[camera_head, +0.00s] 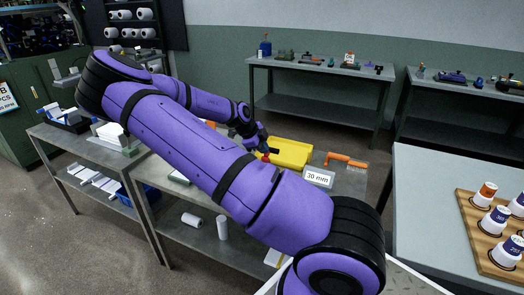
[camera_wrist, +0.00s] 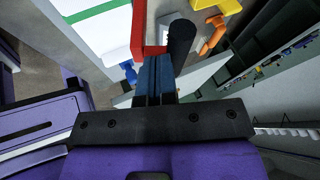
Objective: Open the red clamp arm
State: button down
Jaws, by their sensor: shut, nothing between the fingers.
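In the wrist view, a red L-shaped part (camera_wrist: 139,36), which looks like the clamp arm, lies just beyond my fingertips. A black round bar (camera_wrist: 181,40) stands beside it, on the right of the fingers. My gripper (camera_wrist: 153,62) has its blue fingers shut together with nothing between them. Its tips are close to the red part; I cannot tell whether they touch. In the head view, a small red piece (camera_head: 267,156) shows just below my gripper (camera_head: 258,146) over the middle workbench. My own arm hides much of the fixture there.
A yellow tray (camera_head: 291,153), an orange tool (camera_head: 346,160) and a "30 mm" sign (camera_head: 318,177) sit right of my gripper on the bench. A green-striped white surface (camera_wrist: 95,25) shows in the wrist view.

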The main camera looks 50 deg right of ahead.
jog(key=w+d+g+y, duration=0.1)
jog(key=w+d+y, duration=0.2)
jog(key=d, duration=0.5)
jog(key=shift+n+y, duration=0.4)
jog(key=shift+y, duration=0.4)
jog(key=shift+d+r, duration=0.1)
jog(key=shift+d, duration=0.1)
jog(key=shift+r, duration=0.15)
